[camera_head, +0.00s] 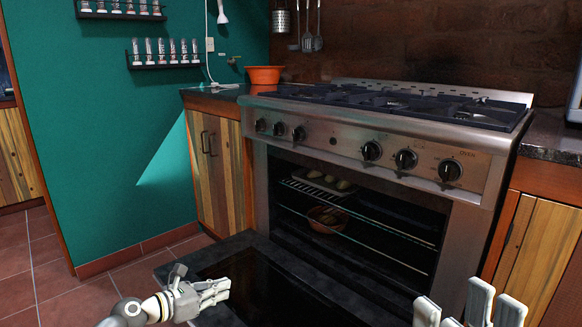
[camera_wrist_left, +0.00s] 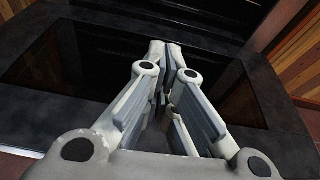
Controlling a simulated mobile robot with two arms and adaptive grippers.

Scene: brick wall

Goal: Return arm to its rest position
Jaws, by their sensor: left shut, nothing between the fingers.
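My left gripper (camera_head: 222,288) comes in from the lower left in the head view. It is shut and empty, above the lowered oven door (camera_head: 165,271). In the left wrist view its fingertips (camera_wrist_left: 172,48) meet in front of the dark door glass. My right gripper (camera_head: 466,308) shows at the bottom right edge of the head view. Its light fingers stand apart with a gap between them, and its lower part is cut off by the frame.
The oven (camera_head: 330,137) stands open, its door flat. Inside are a tray (camera_head: 318,184) with food on the upper rack and a bowl (camera_head: 327,219) below. An orange pot (camera_head: 264,75) stands on the left counter. A teal wall (camera_head: 100,150) is at left; the tiled floor (camera_head: 60,283) is clear.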

